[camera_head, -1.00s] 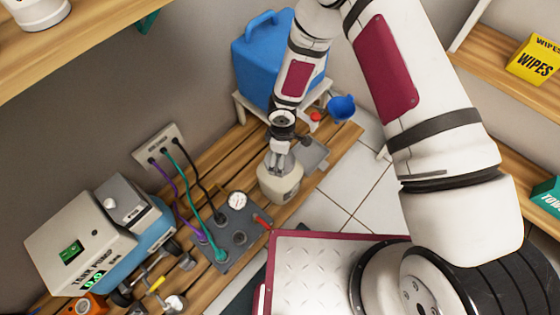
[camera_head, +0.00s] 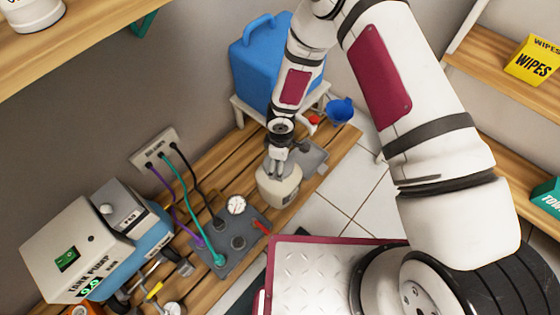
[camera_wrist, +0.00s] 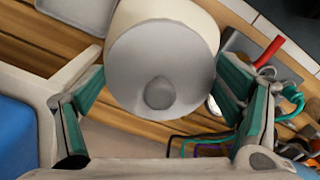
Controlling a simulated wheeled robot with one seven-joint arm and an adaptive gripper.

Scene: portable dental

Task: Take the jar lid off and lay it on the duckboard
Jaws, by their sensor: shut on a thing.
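The cream jar (camera_head: 279,188) stands on the slatted wooden duckboard (camera_head: 218,148). Its grey round lid (camera_wrist: 160,65) with a central knob fills the upper middle of the wrist view, with the jar's cream body (camera_wrist: 185,10) behind it. The lid looks seated on the jar. My gripper (camera_head: 277,170) is over the jar top, its fingers down around the lid. In the wrist view the green-padded fingers of my gripper (camera_wrist: 160,85) are on both sides of the lid, shut on it. In the head view the fingers mostly hide the lid.
A grey tray (camera_head: 312,160) lies right of the jar. A grey plate with a gauge and cables (camera_head: 230,240) is in front. A blue canister (camera_head: 257,60) on a white stand is behind, with a blue funnel (camera_head: 340,110) beside it. The pump (camera_head: 85,245) stands at the left.

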